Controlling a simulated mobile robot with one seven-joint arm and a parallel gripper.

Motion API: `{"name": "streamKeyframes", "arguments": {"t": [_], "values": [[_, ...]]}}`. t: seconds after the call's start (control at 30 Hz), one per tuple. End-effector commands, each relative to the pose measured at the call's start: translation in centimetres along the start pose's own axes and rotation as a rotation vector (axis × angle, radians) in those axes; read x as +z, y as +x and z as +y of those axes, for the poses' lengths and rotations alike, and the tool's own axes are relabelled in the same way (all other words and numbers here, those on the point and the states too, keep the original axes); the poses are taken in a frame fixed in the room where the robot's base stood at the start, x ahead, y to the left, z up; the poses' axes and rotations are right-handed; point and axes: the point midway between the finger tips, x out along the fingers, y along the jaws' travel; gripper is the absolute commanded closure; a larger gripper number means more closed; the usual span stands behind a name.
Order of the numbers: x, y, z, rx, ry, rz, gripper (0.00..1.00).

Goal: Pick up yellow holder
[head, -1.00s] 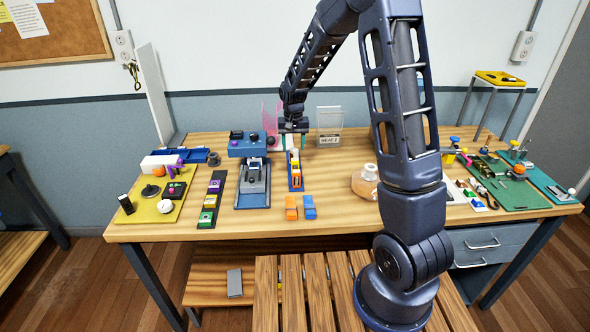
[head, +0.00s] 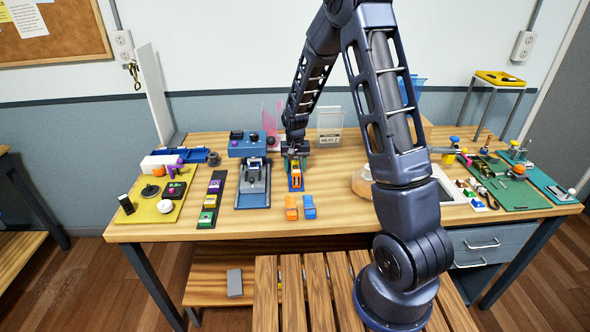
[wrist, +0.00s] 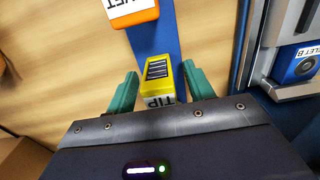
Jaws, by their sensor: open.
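The yellow holder (wrist: 158,82) carries a dark-slotted top and a label reading "TIP". In the wrist view it sits on a blue strip (wrist: 150,38) on the table. My gripper (wrist: 159,76) is open, with one green finger on each side of the holder and small gaps showing beside it. In the head view my gripper (head: 296,158) is low over the back part of the blue strip and hides most of what is there, the yellow holder included.
An orange holder (wrist: 133,12) stands on the same strip, just in front of the yellow one. A blue-grey device (head: 253,185) stands close to the left in the head view. Orange and blue blocks (head: 309,207) lie nearer the front edge. A clear sign (head: 330,125) stands behind.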

Motion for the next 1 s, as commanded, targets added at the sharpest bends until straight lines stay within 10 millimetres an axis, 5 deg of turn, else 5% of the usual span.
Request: {"name": "streamKeyframes", "arguments": {"t": [0.17, 0.43, 0.77, 1.0], "values": [[0.0, 0.0, 0.0, 0.000, 0.000, 0.000, 0.47], [0.0, 0.0, 0.0, 0.000, 0.000, 0.000, 0.98], [-0.1, -0.4, 0.0, -0.001, 0.000, 0.002, 0.98], [-0.1, -3.7, 0.0, -0.001, -0.001, 0.004, 0.98]]}}
